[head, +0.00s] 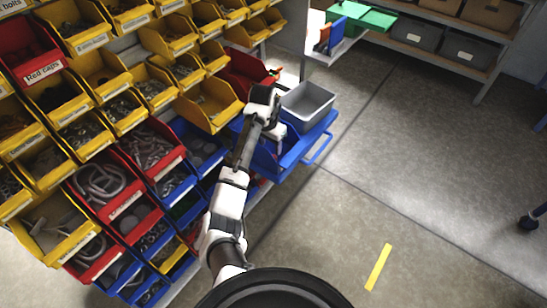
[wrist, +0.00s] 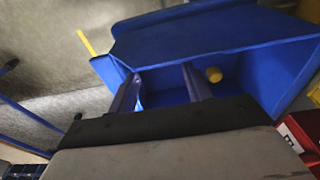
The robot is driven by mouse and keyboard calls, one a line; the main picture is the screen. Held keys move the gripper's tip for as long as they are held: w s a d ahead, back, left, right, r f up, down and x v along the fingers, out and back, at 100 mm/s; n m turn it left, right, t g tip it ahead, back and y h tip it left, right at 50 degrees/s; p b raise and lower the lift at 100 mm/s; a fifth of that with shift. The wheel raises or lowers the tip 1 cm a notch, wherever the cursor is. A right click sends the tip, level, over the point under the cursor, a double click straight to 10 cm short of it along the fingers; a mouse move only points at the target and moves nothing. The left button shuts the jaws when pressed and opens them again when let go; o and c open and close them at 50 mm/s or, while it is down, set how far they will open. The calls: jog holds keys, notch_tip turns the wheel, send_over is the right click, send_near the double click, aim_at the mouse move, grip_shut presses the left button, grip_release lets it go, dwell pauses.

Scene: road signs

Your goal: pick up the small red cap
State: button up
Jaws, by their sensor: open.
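I cannot make out a small red cap in either view. A red bin labelled "Red caps" (head: 28,45) is at the upper left of the rack in the head view; its contents are not clear. My gripper (wrist: 160,72) is open, with its two fingers apart and nothing seen between them. It points down into a blue bin (wrist: 215,36), right of the rack in the head view. A small yellow cylinder (wrist: 214,74) lies inside that bin, just right of the right finger in the wrist view.
A grey tray (head: 307,100) sits beside my gripper, by a blue cart with a handle (head: 318,150). The rack of yellow, red and blue bins fills the left. A red bin (wrist: 298,135) is close by in the wrist view. Floor at right is mostly clear, with a yellow strip (head: 378,267).

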jog(key=shift+w+d+f+p, duration=0.15)
jog(key=shift+f+p, duration=0.15)
jog(key=shift+f, duration=0.7)
jog(key=shift+s+d+f+p, duration=0.15)
jog(key=shift+f+p, duration=0.1)
jog(key=shift+f, duration=0.75)
jog(key=shift+w+d+f+p, duration=0.15)
jog(key=shift+f+p, duration=0.15)
jog(key=shift+f, duration=0.7)
jog(key=c, duration=1.1)
